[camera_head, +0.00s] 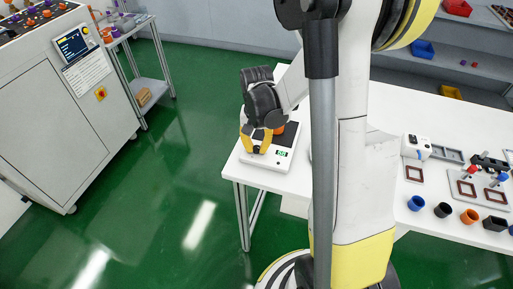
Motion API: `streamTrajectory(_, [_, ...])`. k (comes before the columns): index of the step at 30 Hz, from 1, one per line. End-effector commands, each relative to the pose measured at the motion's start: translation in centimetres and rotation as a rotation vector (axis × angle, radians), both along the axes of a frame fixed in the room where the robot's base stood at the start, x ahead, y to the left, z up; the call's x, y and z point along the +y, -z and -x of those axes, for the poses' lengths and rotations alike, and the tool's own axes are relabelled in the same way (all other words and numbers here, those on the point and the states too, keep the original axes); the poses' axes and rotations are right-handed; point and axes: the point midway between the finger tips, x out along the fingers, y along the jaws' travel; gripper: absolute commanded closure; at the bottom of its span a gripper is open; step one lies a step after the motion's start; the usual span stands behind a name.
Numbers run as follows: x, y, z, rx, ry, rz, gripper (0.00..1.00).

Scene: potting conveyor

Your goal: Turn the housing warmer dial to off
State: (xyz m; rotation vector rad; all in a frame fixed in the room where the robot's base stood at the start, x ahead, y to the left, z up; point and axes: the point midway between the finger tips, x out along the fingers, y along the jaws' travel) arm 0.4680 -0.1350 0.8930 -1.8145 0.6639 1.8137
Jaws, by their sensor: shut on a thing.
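The housing warmer, a low white box (282,166) with a lit green display (281,153), sits at the left end of the white table. An orange part (279,130) shows on top of it, partly covered by my gripper. My gripper (255,149) has yellow fingers and points down at the front left of the warmer. It is shut, apparently on the dial, which is hidden by the fingers. The dial's setting cannot be read.
Blue, black and orange cups (469,216) stand along the right front of the white table (375,105). A white device (415,147) and framed fixtures are behind them. A grey cabinet (55,110) stands at left. Green floor lies clear between.

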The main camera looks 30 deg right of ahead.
Motion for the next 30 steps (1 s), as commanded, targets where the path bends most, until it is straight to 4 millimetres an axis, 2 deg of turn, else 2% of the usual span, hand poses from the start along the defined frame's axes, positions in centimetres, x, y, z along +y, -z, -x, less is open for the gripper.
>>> streamTrajectory(30, [-0.11, 0.05, 0.17, 0.002, -0.964, -0.001, 1.00])
